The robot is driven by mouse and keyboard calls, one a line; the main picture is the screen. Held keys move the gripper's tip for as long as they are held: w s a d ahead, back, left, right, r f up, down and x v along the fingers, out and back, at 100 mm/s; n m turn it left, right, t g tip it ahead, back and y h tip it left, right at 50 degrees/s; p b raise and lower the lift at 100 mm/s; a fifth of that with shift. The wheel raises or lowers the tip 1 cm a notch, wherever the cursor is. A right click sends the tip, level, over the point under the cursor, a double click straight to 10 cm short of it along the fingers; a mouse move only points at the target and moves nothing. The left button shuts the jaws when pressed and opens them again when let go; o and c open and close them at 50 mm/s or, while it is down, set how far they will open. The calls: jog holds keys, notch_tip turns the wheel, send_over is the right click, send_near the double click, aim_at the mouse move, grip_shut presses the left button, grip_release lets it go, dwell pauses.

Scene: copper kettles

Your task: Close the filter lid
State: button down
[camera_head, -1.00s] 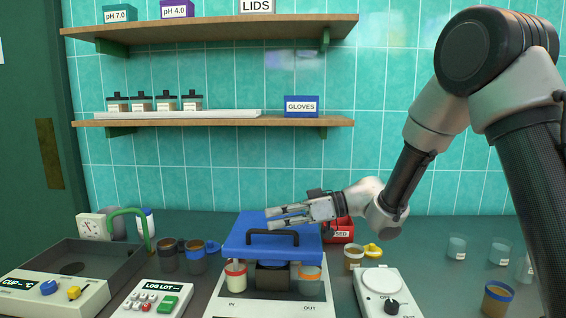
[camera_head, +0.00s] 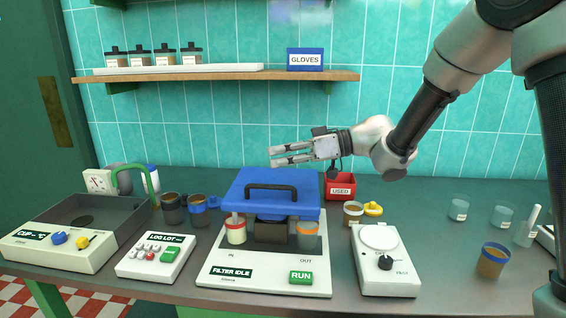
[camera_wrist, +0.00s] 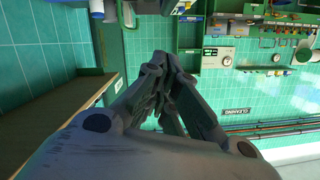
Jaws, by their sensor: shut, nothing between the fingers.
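The filter unit (camera_head: 262,277) stands at the middle of the bench, its display reading FILTER IDLE beside a green RUN button. Its blue lid (camera_head: 240,204) with a black handle (camera_head: 270,190) sits raised above the base, with a gap under it. In the gap, a pale cup (camera_head: 236,229) shows at IN, an orange-rimmed cup (camera_head: 307,235) at OUT, and a dark block between them. My gripper (camera_head: 272,157) is shut and empty, above and behind the lid, pointing left and apart from it. In the wrist view its fingertips (camera_wrist: 160,62) meet.
A red USED bin (camera_head: 341,187) stands right of the lid, below my wrist. A scale (camera_head: 385,272) and cups are to the right. The LOG LOT keypad (camera_head: 155,255) and a grey tray (camera_head: 97,219) are left. A shelf (camera_head: 220,77) hangs behind.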

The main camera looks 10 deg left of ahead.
jog(key=s+v, duration=0.1)
jog(key=v, duration=0.8)
jog(key=w+d+f+m+t+h, duration=0.2)
jog(key=w+d+f+t+h, duration=0.2)
jog(key=w+d, duration=0.3)
jog(key=w+d+f+m+t+h, duration=0.2)
jog(key=w+d+f+t+h, duration=0.3)
jog(key=w+d, duration=0.2)
jog(key=s+d+m+h, duration=0.3)
jog(key=d+h, duration=0.2)
jog(key=d, duration=0.8)
jog(key=s+d+r+m+g+h, duration=0.1)
jog(key=s+d+m+g+h, duration=0.15)
jog(key=s+d, duration=0.45)
jog(key=s+d+r+m+g+h, duration=0.1)
jog(key=s+d+m+g, duration=0.15)
jog(key=s, duration=0.85)
jog(key=s+a+r+m+y, duration=0.1)
jog(key=s+r, duration=0.1)
jog(key=s, duration=0.5)
jog(key=s+r+m+t+y, duration=0.1)
jog(key=s+r+m, duration=0.1)
jog(key=s, duration=0.6)
jog(key=shift+s+a+r, duration=0.2)
jog(key=shift+a+r, duration=0.15)
jog(key=shift+a, duration=0.05)
